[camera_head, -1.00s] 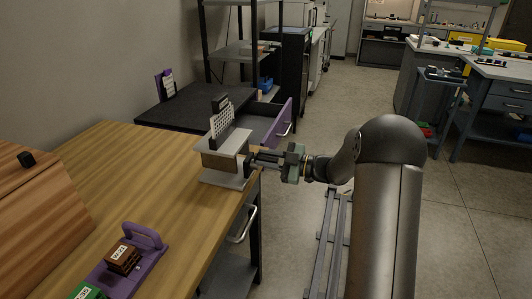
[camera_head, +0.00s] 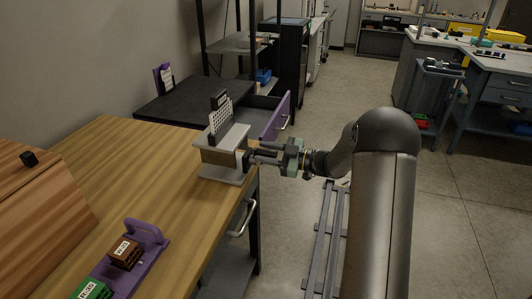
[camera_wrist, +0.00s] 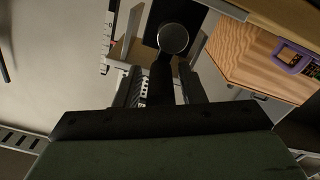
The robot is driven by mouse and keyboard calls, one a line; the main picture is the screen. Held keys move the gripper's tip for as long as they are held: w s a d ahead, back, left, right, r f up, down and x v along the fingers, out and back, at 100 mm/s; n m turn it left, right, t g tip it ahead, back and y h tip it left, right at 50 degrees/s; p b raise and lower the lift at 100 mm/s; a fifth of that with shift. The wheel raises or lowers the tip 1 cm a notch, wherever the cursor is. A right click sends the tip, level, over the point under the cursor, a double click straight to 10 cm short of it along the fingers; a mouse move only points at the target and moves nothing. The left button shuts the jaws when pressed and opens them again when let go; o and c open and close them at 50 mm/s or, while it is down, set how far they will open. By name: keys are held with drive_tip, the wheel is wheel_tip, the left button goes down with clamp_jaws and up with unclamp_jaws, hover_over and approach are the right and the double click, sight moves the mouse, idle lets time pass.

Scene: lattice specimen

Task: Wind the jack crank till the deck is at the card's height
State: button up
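The jack stands near the wooden table's right edge, with a pale base plate (camera_head: 220,174) and a pale deck (camera_head: 232,137) level above it. A white perforated lattice piece (camera_head: 220,120) stands upright behind the deck. My gripper (camera_head: 258,155) is at the jack's right side, at the crank. In the wrist view its fingers (camera_wrist: 160,85) stand apart on either side of the dark crank handle (camera_wrist: 160,72), with narrow gaps showing. A round silver end (camera_wrist: 173,38) shows beyond. A purple stand with a white card (camera_head: 164,78) is at the back; its print is unreadable.
A purple-fronted drawer (camera_head: 276,118) stands open behind the jack. A purple tray (camera_head: 150,243) with brown and green labelled blocks is at the front left, near a sloped wooden box (camera_head: 35,215). The table's middle is clear.

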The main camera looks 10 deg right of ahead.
drive_tip(key=shift+s+d, duration=0.1)
drive_tip(key=b+v, duration=0.1)
drive_tip(key=v, duration=1.6)
drive_tip(key=shift+d+b, duration=0.1)
drive_tip(key=shift+b, duration=0.3)
